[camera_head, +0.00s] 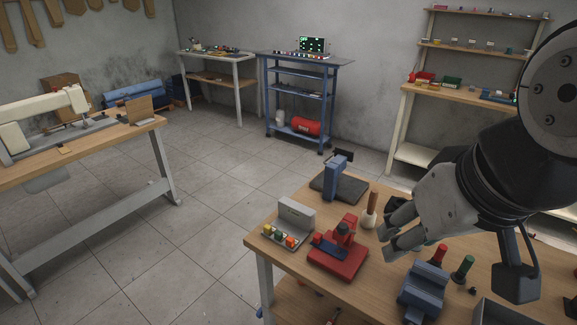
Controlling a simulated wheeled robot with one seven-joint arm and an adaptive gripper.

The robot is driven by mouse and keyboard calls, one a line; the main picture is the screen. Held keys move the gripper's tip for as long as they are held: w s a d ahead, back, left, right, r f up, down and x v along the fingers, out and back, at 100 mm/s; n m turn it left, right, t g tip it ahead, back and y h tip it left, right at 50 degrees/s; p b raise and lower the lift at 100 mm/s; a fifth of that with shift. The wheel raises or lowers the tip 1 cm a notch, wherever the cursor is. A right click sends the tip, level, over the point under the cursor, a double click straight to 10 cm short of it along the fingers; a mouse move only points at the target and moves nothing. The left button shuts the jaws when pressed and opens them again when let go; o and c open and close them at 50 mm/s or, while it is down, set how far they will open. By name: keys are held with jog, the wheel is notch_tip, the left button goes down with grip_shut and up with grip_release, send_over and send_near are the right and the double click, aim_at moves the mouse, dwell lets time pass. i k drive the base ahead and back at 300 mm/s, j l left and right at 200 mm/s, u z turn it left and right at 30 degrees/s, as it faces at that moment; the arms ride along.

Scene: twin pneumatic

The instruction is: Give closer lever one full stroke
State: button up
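I cannot tell for sure which part is the lever named in the task. My gripper (388,230) reaches in from the right, just right of the red device and apart from it. Its fingers look spread, with nothing visible between them.
A grey panel box (297,217) with coloured buttons stands left of the red device. A wooden-handled tool (370,210) stands upright close to my gripper. A blue vise (424,285), a red-handled (438,255) and a green-handled (464,268) item are at the front right.

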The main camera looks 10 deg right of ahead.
aim_at(343, 228)
jog(key=k+l, duration=0.1)
jog(key=i+j+z, duration=0.1)
jog(key=i+j, duration=0.15)
jog(key=j, duration=0.15)
jog(key=i+j+z, duration=0.1)
jog(key=i+j, duration=0.15)
jog(key=j, duration=0.15)
jog(key=i+j+z, duration=0.1)
jog(key=j, duration=0.3)
jog(key=i, duration=0.1)
